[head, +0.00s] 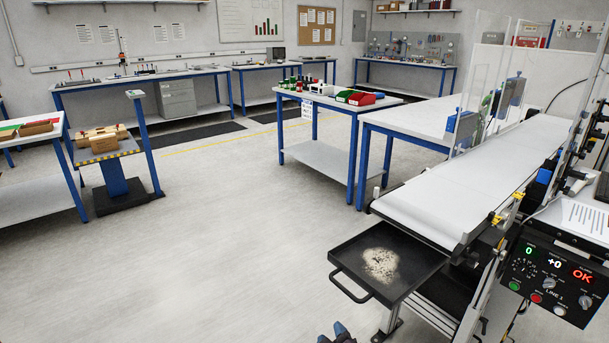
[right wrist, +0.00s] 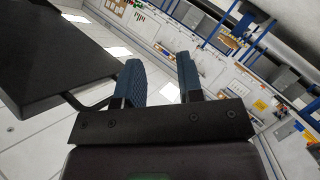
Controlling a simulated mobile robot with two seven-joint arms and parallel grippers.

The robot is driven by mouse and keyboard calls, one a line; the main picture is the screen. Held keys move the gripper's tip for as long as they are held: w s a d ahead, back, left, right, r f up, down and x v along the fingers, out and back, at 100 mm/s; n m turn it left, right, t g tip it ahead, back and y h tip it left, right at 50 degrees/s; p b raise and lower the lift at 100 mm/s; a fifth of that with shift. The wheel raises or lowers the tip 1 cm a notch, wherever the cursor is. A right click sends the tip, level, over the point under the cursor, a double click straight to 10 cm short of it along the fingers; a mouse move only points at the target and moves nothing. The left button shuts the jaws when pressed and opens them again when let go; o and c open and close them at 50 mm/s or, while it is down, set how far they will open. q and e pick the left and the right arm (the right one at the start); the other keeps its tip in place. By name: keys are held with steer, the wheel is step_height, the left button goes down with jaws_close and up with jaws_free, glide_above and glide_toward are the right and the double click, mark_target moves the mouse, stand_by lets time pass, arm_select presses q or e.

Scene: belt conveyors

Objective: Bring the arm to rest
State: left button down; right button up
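My right gripper (head: 338,330) shows at the bottom edge of the head view, in front of the black tray's near side and apart from it. In the right wrist view its two blue fingers (right wrist: 164,84) stand apart with nothing between them, so it is open and empty. The rest of the right arm is out of the head view. My left gripper is in neither view.
A black tray (head: 345,263) with a handle and a pale powdery patch hangs under the end of a white belt conveyor (head: 470,180). A control panel (head: 548,275) reads OK at right. Blue-legged benches (head: 320,155) stand behind.

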steer(key=s+d+f+m+g, duration=0.1)
steer(key=s+d+f+m, duration=0.3)
steer(key=s+d, duration=0.6)
steer(key=s+d+f+m+g, duration=0.2)
steer(key=s+d+f, duration=0.5)
steer(key=s+d, duration=0.4)
steer(key=shift+s+d+f+m+h, duration=0.25)
steer(key=shift+s+m+h, duration=0.15)
steer(key=shift+s+m, duration=0.5)
steer(key=shift+a, duration=0.1)
